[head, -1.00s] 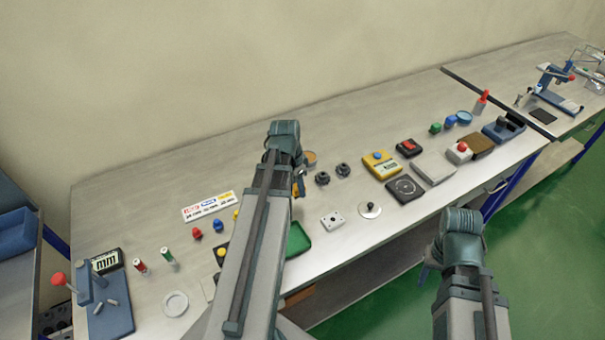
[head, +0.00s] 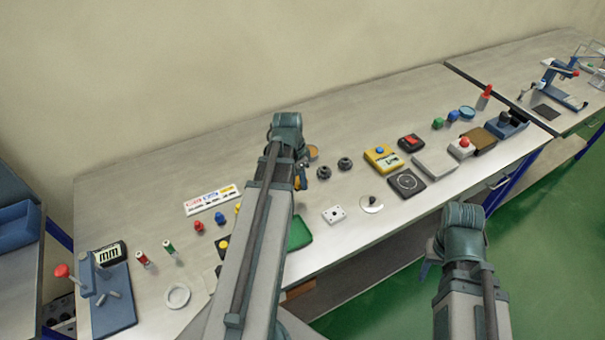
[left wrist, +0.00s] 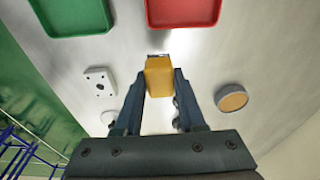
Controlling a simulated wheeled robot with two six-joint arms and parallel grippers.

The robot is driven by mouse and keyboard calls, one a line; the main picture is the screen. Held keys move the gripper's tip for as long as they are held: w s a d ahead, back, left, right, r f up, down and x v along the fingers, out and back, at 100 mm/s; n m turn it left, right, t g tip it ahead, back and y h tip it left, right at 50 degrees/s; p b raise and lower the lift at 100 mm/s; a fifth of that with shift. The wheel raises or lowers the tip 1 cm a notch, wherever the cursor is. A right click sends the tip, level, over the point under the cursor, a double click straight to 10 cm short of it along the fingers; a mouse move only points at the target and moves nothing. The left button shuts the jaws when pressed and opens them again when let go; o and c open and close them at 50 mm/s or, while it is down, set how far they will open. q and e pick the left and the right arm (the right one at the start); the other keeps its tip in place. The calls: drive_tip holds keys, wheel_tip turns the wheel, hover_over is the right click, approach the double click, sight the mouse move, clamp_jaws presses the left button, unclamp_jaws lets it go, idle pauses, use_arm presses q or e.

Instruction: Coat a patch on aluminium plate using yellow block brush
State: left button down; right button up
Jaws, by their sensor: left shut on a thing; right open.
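My left gripper (left wrist: 159,88) is shut on the yellow block brush (left wrist: 159,78), with one finger on each side of it. In the head view the left gripper (head: 300,180) is over the bench beside the dark round pieces, partly hidden by my arm.
A green tray (head: 300,231) is beside my left arm; a red tray (left wrist: 184,12) shows in the wrist view. A round tin (left wrist: 231,98) stands near the brush. Two dark round pieces (head: 345,163) and a yellow box (head: 382,158) lie right. The bench's back strip is clear.

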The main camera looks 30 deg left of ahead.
use_arm(q)
drive_tip(key=w+a+r+p, duration=0.1)
drive_tip(key=w+a, duration=0.3)
drive_tip(key=w, duration=0.5)
drive_tip(key=w+a+r+p, duration=0.2)
drive_tip(key=w+a, duration=0.2)
drive_tip(key=w, duration=0.4)
drive_tip(key=shift+w+r, duration=0.3)
drive_tip(key=shift+w, duration=0.05)
drive_tip(key=shift+a+f, duration=0.1)
wheel_tip(320, 180, down, 6)
drive_tip(key=b, duration=0.5)
drive_tip(key=shift+b, duration=0.3)
drive_tip(key=shift+s+f+b, duration=0.1)
drive_tip(key=shift+f+b, duration=0.3)
drive_tip(key=shift+b, duration=0.15)
idle(0.6)
drive_tip(key=shift+r, duration=0.1)
wheel_tip(320, 180, up, 7)
drive_tip(key=p, duration=0.7)
idle(0.6)
